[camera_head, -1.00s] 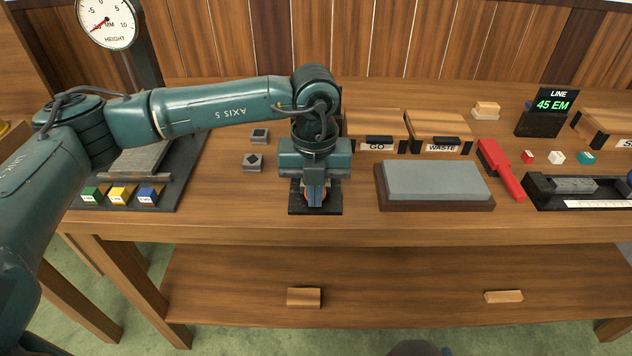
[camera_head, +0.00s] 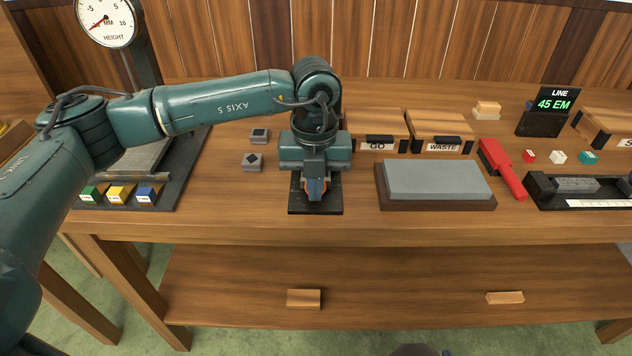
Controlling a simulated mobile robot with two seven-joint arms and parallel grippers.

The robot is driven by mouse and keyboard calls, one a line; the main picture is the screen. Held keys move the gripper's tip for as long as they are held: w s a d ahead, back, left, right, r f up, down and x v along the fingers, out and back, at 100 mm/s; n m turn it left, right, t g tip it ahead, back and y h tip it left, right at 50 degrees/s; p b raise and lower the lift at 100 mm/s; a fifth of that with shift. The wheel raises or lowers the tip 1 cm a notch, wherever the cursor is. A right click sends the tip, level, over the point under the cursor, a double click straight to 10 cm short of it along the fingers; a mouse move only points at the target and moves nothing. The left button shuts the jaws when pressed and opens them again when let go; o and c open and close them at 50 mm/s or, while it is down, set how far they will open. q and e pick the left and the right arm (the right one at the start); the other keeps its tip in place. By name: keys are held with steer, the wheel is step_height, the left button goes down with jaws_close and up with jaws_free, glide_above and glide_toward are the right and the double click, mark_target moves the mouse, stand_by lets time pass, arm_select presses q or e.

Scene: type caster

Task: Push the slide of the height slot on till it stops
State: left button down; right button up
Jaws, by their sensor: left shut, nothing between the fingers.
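My left gripper (camera_head: 316,197) points down over a small dark block (camera_head: 298,208) near the front edge of the bench. Its fingers are shut, with orange tips at the block's middle. The block looks like the height slot, but its slide is hidden behind the gripper, and I cannot tell whether the fingers touch it. The round height gauge (camera_head: 106,20) stands at the back left with its needle pointing lower left. My right gripper is not in view.
A grey stone on a wooden base (camera_head: 435,202) lies right of the block. GO (camera_head: 378,136) and WASTE (camera_head: 440,136) boxes stand behind it. Two small dark-topped blocks (camera_head: 253,162) lie left of my gripper. A red tool (camera_head: 501,168) and black tray (camera_head: 580,200) are further right.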

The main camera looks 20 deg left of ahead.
arm_select(q)
steer(key=shift+w+a+b, duration=0.25)
steer(key=shift+w+b, duration=0.1)
steer(key=shift+w, duration=0.55)
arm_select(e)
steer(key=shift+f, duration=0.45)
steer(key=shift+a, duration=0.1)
